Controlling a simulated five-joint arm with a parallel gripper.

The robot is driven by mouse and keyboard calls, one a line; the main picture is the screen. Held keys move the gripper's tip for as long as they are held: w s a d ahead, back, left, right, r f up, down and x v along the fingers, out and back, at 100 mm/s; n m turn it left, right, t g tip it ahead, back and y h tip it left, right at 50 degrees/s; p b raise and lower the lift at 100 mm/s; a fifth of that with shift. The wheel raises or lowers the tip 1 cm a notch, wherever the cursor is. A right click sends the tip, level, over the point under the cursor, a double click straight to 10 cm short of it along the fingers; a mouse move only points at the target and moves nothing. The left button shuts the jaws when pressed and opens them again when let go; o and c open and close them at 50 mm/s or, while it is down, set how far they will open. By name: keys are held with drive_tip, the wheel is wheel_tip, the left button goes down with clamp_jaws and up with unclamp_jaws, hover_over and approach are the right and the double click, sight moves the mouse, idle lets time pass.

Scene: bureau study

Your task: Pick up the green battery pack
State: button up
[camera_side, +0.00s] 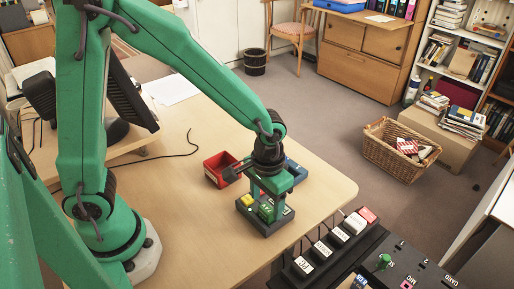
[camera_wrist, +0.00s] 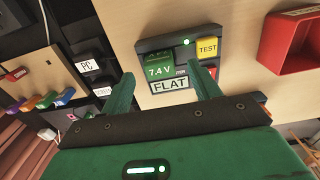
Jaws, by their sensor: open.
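The green battery pack (camera_wrist: 161,61), marked 7.4 V, sits in a dark tester (camera_wrist: 153,44) with a yellow TEST button (camera_wrist: 207,47) and a FLAT label (camera_wrist: 170,84). In the side view the tester (camera_side: 266,229) stands on the table, and the pack (camera_side: 265,213) is partly hidden by my fingers. My gripper (camera_wrist: 163,74) is open, pointing down over the tester, with its fingers to either side of the pack in the wrist view. It also shows in the side view (camera_side: 268,203). I cannot tell whether the fingers touch the pack.
A red bin (camera_side: 211,166) stands behind and left of the tester, and a blue bin (camera_side: 298,171) behind it. A dark panel with labelled blocks (camera_side: 322,250) lies at the table's front right. A black cable crosses the table at left. Table right of the tester is clear.

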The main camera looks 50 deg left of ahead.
drive_tip(key=shift+f, duration=1.45)
drive_tip(key=c, duration=1)
drive_tip(key=shift+r, duration=0.15)
drive_tip(key=shift+c, duration=0.2)
drive_tip(key=shift+w+r, duration=0.1)
drive_tip(key=shift+r, duration=0.3)
wheel_tip(320, 180, up, 3)
drive_tip(key=shift+f, duration=0.1)
drive_tip(key=s+d+r, duration=0.7)
drive_tip(key=s, duration=0.2)
drive_tip(key=shift+s, duration=0.25)
drive_tip(key=shift+r, duration=0.1)
